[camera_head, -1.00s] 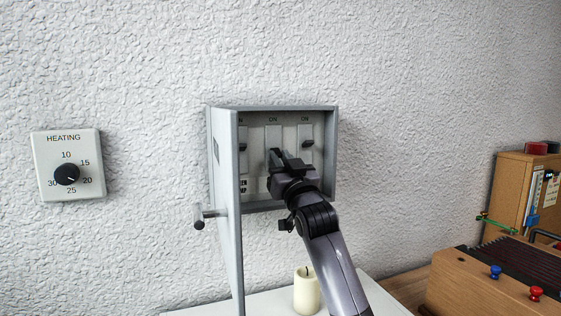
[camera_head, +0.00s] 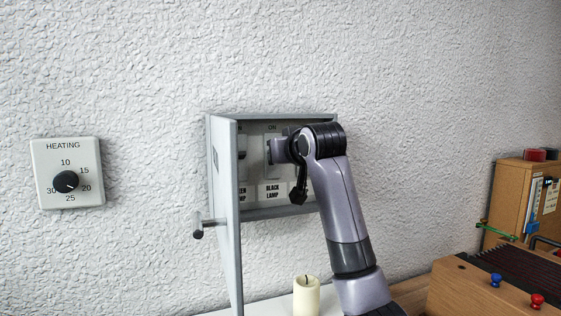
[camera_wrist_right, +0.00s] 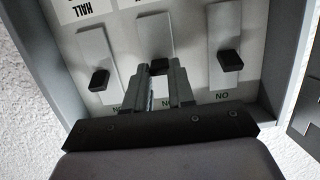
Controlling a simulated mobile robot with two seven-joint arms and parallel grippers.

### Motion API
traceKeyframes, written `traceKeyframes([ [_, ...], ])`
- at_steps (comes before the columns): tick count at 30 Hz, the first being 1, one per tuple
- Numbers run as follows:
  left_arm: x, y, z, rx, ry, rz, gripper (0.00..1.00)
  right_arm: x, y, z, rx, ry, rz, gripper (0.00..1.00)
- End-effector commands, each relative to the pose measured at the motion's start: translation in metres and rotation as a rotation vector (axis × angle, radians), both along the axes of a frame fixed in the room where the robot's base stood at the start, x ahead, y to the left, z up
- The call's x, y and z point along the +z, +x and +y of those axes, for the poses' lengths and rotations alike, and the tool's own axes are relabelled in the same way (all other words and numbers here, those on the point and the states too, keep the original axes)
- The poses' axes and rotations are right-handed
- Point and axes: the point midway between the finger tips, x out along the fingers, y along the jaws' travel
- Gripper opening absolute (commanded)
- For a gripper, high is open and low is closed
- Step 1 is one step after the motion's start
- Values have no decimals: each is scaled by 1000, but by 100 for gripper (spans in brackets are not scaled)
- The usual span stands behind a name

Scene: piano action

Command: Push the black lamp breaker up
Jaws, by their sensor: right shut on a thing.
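The black lamp breaker (camera_wrist_right: 160,66) is the middle of three dark levers on pale vertical strips. Its label (camera_head: 272,192) reads "BLACK LAMP" in the head view. My right gripper (camera_wrist_right: 160,73) is shut on this lever, with one finger at each side. In the upside-down wrist view the lever stands roughly level with its two neighbours, towards the "NO"-looking ON marks, which lie at the bottom there. In the head view my right gripper (camera_head: 272,150) and wrist cover the lever and the right breaker. My left gripper is not in view.
The grey breaker box (camera_head: 278,116) hangs on the wall with its door (camera_head: 228,220) swung open at left. Neighbouring levers (camera_wrist_right: 99,79) and (camera_wrist_right: 230,60) flank the fingers closely. A candle (camera_head: 306,296) stands below. A heating dial (camera_head: 66,181) is far left.

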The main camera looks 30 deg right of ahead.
Motion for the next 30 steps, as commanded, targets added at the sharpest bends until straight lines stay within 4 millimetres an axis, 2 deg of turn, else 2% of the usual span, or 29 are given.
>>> traceKeyframes([
  [3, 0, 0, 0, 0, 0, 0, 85, 8, 1, -1, 1, 24, 93, 0],
  [13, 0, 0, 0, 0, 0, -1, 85, 14, 5, -1, 0, 66, 271, 0],
  [30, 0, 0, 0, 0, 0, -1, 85, 17, 7, -2, -1, 82, 342, 0],
])
